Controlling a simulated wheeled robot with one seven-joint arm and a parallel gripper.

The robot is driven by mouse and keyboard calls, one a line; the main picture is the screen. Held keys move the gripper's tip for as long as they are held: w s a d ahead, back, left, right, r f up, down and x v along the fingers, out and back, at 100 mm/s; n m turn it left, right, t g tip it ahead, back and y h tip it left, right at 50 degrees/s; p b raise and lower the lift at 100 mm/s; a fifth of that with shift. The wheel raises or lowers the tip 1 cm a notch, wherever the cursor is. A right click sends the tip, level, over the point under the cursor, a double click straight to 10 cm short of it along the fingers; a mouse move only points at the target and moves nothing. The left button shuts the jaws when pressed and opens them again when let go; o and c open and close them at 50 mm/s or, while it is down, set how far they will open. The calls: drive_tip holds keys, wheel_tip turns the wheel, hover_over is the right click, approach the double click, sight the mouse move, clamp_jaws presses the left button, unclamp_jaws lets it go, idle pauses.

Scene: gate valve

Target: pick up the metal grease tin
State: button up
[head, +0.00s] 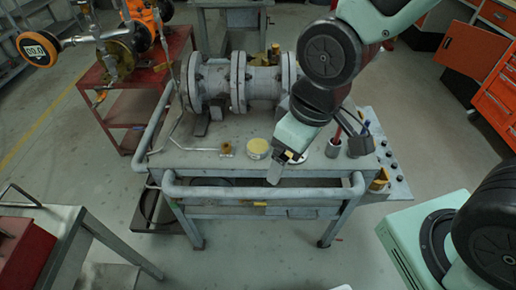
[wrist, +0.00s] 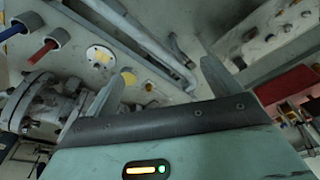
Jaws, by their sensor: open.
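The grease tin (head: 258,147) appears as a short round tin with a pale yellow top. It stands upright on the grey workbench (head: 215,160), near its front edge. In the wrist view a yellow round top (wrist: 128,76), seemingly the same tin, shows beside the left fingertip, partly hidden. My gripper (head: 286,168) is just right of the tin in the head view, near the bench's front edge. Its fingers (wrist: 162,70) are spread apart with nothing held between them. I cannot tell its exact height above the bench.
A large flanged valve (head: 240,80) fills the bench behind the tin. A small brass fitting (head: 226,149) lies left of the tin. A pale disc with yellow marks (wrist: 99,54) lies nearby. Cups with red and blue handles (head: 355,145) stand right. A rail (head: 260,190) runs along the front.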

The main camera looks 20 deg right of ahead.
drive_tip(key=w+d+f+t+y, duration=0.25)
drive_tip(key=w+d+f, duration=0.25)
drive_tip(key=w+f, duration=0.65)
drive_tip(key=t+y+b, duration=0.4)
drive_tip(key=t+b, duration=0.1)
drive_tip(key=b, duration=0.4)
approach(263, 149)
drive_tip(key=b+x, duration=0.1)
drive_tip(key=x, duration=0.3)
drive_tip(key=shift+w+f, duration=0.25)
drive_tip(key=shift+p+x, duration=0.5)
drive_tip(key=shift+x, duration=2.7)
drive_tip(key=shift+r, duration=0.15)
drive_tip(key=c, duration=1.2)
